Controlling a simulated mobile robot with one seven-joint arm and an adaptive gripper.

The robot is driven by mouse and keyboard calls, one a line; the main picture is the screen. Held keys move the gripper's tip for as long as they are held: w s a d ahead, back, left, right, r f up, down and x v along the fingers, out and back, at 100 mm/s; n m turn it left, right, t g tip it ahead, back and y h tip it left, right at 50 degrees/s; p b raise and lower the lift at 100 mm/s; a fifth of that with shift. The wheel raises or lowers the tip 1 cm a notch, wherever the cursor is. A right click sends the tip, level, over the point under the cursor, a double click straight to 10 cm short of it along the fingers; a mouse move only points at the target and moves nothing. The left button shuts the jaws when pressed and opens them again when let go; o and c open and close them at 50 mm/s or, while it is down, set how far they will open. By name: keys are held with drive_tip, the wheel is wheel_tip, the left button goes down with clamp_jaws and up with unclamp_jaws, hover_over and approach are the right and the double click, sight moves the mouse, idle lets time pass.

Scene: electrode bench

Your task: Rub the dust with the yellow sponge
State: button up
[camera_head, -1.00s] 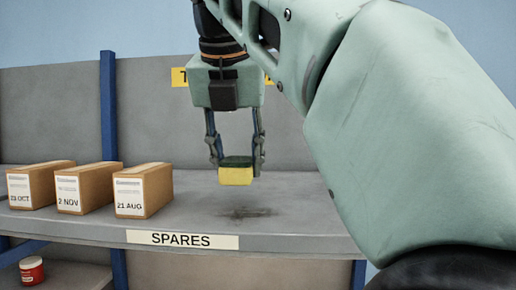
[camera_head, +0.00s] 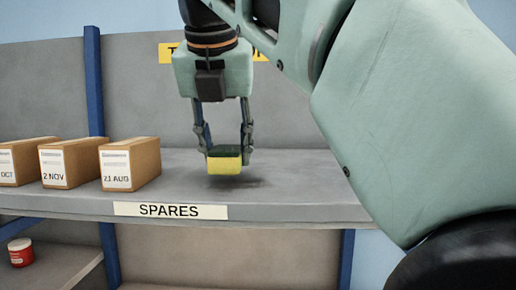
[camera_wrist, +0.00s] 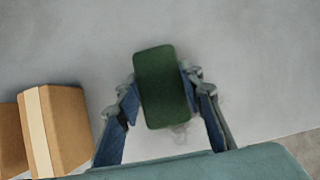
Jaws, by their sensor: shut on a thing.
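My gripper (camera_head: 224,153) is shut on a yellow sponge (camera_head: 224,166) with a dark green top layer. The green face of the sponge (camera_wrist: 161,87) fills the space between the fingers in the wrist view. In the head view the sponge is low over the shelf, right above the dust. I cannot tell whether it touches the shelf. In the wrist view a little of the dust (camera_wrist: 180,128) shows at the sponge's lower edge.
Three cardboard boxes with date labels, the nearest marked 21 AUG (camera_head: 131,164), stand on the shelf (camera_head: 300,190) to the left. A SPARES label (camera_head: 170,211) is on its front edge. A red jar (camera_head: 21,253) stands on a lower shelf. The shelf right of the sponge is clear.

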drive_tip(key=shift+f+b, duration=0.75)
drive_tip(key=shift+f, duration=0.3)
